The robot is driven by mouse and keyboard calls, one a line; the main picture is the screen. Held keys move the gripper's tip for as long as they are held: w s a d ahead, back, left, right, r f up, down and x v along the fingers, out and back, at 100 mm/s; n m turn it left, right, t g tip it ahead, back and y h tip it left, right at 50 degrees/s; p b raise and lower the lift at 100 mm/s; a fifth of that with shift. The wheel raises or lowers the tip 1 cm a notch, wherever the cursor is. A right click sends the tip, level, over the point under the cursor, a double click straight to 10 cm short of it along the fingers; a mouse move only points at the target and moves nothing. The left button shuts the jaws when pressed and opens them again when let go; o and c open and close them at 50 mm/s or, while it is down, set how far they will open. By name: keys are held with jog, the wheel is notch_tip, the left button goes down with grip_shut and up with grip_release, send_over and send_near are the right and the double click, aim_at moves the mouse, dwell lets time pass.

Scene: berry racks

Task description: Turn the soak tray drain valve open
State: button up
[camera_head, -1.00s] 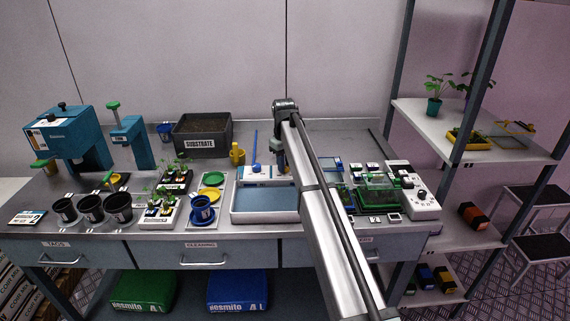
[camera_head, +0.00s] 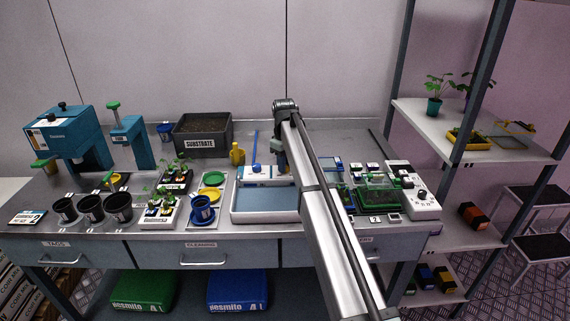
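The soak tray (camera_head: 236,204) is a white-rimmed basin with a blue-grey inside, at the middle of the bench. A white block along its back edge carries a round blue knob (camera_head: 257,168), which may be the drain valve; how far it is turned is too small to tell. My gripper (camera_head: 284,170) hangs at the back right of the tray, to the right of the blue knob and apart from it. My arm crosses in front and covers the tray's right edge. The fingertips are too small and dark to show whether they are open.
A yellow bottle (camera_head: 237,153) stands behind the tray on the left. A blue cup (camera_head: 202,211) and coloured dishes are at its left. A grey substrate bin (camera_head: 203,136) stands at the back. Green trays and a white control box (camera_head: 415,192) lie to the right.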

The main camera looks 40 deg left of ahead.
jog(key=o, duration=0.4)
notch_tip(320, 180, up, 14)
jog(key=shift+s+f, duration=0.1)
jog(key=shift+s, duration=0.05)
dwell(0.5)
dwell(0.5)
